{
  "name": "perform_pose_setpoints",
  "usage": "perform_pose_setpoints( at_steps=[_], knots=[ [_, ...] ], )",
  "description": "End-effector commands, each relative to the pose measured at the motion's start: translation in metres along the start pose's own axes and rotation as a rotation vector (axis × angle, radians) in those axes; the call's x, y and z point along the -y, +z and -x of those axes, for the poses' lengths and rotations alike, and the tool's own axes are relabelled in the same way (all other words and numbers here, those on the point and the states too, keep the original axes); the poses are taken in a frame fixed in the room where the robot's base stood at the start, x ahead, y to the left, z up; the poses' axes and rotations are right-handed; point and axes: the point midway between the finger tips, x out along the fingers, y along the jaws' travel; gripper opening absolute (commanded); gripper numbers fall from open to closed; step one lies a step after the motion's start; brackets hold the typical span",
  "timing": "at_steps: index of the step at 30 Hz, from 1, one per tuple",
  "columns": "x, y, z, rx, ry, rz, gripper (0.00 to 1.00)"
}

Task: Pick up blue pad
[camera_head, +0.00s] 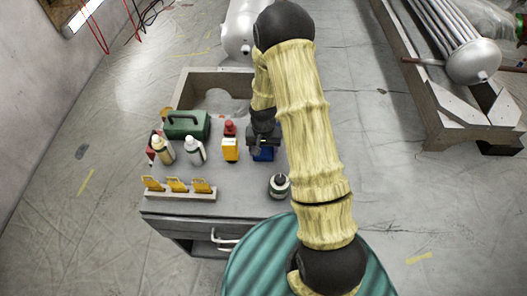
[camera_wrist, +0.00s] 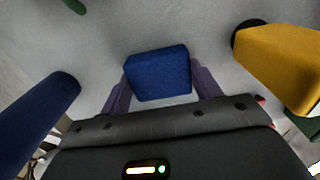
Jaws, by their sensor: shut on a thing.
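The blue pad (camera_wrist: 158,75) is a small dark blue block with a fabric-like face. In the wrist view it sits between the two fingers of my gripper (camera_wrist: 160,92), which is shut on it. In the head view the blue pad (camera_head: 263,154) shows just below my gripper (camera_head: 262,144), over the grey bench top. I cannot tell whether the pad touches the bench top. My arm covers part of the bench to the right of the pad.
A yellow bottle with a red cap (camera_head: 230,149) stands close left of the pad. White bottles (camera_head: 195,151), a green toolbox (camera_head: 186,124) and a rack with yellow pieces (camera_head: 180,194) are farther left. A dark round jar (camera_head: 279,186) stands nearer the front edge.

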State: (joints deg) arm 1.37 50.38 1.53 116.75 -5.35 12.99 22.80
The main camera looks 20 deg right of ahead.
Motion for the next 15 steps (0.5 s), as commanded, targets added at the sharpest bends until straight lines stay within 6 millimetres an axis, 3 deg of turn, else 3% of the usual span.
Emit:
perform_pose_setpoints(
  at_steps=[15],
  knots=[
    [0.0, -0.001, 0.085, -0.004, -0.002, 0.0, 0.41]
  ],
)
